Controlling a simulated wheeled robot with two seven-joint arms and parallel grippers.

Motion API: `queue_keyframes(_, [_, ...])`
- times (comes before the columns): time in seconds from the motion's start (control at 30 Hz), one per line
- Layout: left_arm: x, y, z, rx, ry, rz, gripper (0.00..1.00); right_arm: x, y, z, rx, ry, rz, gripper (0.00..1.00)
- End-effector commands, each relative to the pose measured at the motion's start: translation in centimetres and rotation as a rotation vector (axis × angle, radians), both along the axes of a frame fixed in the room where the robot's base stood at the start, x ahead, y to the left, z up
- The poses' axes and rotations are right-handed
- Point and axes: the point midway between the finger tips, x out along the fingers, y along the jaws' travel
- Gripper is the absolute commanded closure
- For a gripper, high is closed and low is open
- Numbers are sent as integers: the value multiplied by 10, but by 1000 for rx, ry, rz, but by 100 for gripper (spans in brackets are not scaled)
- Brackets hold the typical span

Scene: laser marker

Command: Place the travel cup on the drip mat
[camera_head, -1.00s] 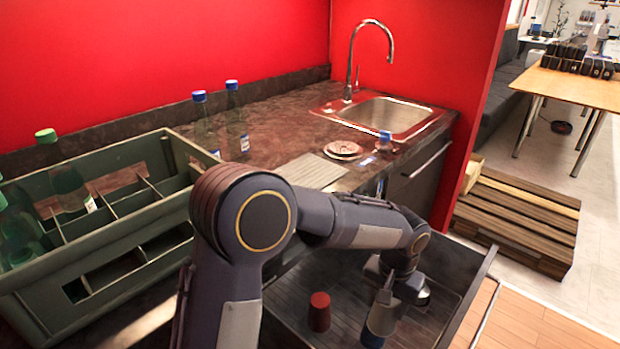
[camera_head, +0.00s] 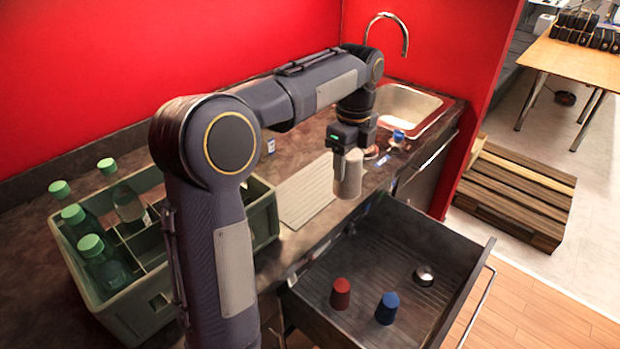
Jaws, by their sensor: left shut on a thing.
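My left gripper (camera_head: 344,150) is shut on a beige travel cup (camera_head: 348,176) and holds it upright in the air. In the picture the cup hangs between the counter's front edge and the open drawer, just right of the drip mat. The drip mat (camera_head: 300,198) is a pale, ridged rectangle lying on the dark counter, bare where it shows. The cup covers part of its right side. My right gripper is not in view.
The open drawer (camera_head: 375,262) holds a red cup (camera_head: 340,293), a blue cup (camera_head: 387,307) and a small metal-topped item (camera_head: 423,275). A green crate (camera_head: 150,309) with several bottles stands left of the mat. A sink (camera_head: 402,108) and a blue-capped item (camera_head: 397,137) are behind.

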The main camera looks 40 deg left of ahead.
Motion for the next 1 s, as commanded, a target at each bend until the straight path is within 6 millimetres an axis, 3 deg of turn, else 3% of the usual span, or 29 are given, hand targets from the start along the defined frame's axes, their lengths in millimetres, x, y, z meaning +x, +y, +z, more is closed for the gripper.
queue_keyframes(0.33, [-4,83,-35,0,4,7,74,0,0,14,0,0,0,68])
queue_keyframes(0.5, [-4,109,-68,0,5,3,74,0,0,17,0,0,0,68])
queue_keyframes(0.87, [-5,133,-101,0,5,2,74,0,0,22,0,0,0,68])
queue_keyframes(1.0, [-4,131,-121,-2,3,0,74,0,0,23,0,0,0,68])
